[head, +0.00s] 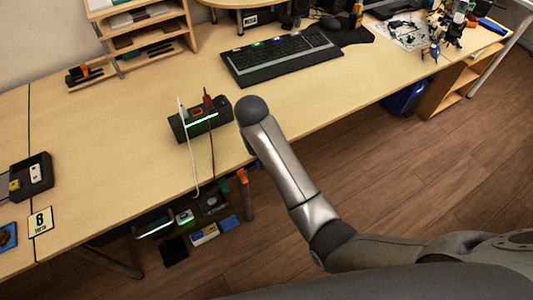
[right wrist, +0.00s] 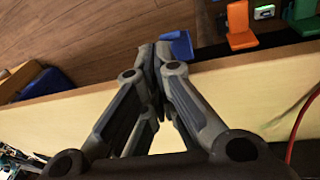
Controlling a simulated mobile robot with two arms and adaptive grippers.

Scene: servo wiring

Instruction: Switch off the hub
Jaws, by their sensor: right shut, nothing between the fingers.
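The hub (head: 187,126) is a dark box on the desk in the head view. It has a lit green strip along its front and a small orange-red part on top. A white cable and a red cable run from it down over the desk's front edge. My right arm reaches in from the lower right and ends just right of the hub; its gripper is hidden there. In the right wrist view my right gripper (right wrist: 156,52) is shut and empty, its tips over the desk's front edge. The hub is not visible in that view. My left gripper is not in view.
A keyboard (head: 281,58) lies behind the hub, and a wooden rack (head: 143,40) stands at the back left.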

